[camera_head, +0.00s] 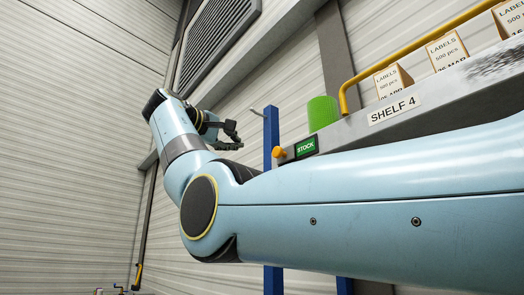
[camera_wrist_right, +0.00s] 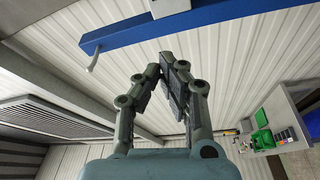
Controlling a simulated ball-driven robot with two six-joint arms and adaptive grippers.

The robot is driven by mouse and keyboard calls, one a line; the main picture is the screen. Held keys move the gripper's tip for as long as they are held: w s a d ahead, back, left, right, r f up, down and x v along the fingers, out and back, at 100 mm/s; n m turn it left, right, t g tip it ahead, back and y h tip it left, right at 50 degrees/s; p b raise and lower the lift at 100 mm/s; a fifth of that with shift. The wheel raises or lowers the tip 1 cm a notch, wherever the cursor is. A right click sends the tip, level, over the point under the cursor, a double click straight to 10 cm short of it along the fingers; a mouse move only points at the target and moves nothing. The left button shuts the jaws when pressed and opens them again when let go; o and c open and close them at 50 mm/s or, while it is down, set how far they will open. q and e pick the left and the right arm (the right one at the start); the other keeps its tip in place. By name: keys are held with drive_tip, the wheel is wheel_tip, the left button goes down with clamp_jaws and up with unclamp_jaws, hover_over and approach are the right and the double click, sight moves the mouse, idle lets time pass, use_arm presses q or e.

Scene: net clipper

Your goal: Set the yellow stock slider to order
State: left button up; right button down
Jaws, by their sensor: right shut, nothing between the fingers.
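The yellow-orange stock slider knob (camera_head: 279,152) is at the end of the shelf in the head view, just left of a green sign reading STOCK (camera_head: 305,147). My right gripper (camera_head: 232,132) is up and to the left of the knob, apart from it in the picture. In the right wrist view my right gripper (camera_wrist_right: 161,66) has its fingers together with nothing between them. I cannot make out the slider in the wrist view. My left gripper is not in view.
A grey shelf (camera_head: 450,90) marked SHELF 4 carries a green cylinder (camera_head: 322,112), label boxes (camera_head: 447,50) and a yellow rail. A blue post (camera_head: 271,130) with a hook stands behind. The wrist view shows a green bin (camera_wrist_right: 262,139) at lower right.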

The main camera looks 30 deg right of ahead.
sight(281, 153)
drive_tip(key=shift+d, duration=0.1)
drive_tip(key=p+x, duration=0.3)
drive_tip(key=x, duration=0.7)
drive_tip(key=shift+s+f+b, duration=0.25)
drive_tip(key=shift+s+b, duration=0.05)
drive_tip(key=shift+s, duration=0.7)
drive_tip(key=shift+s+f+b, duration=0.25)
drive_tip(key=shift+s+f, duration=0.05)
drive_tip(key=shift+s, duration=0.65)
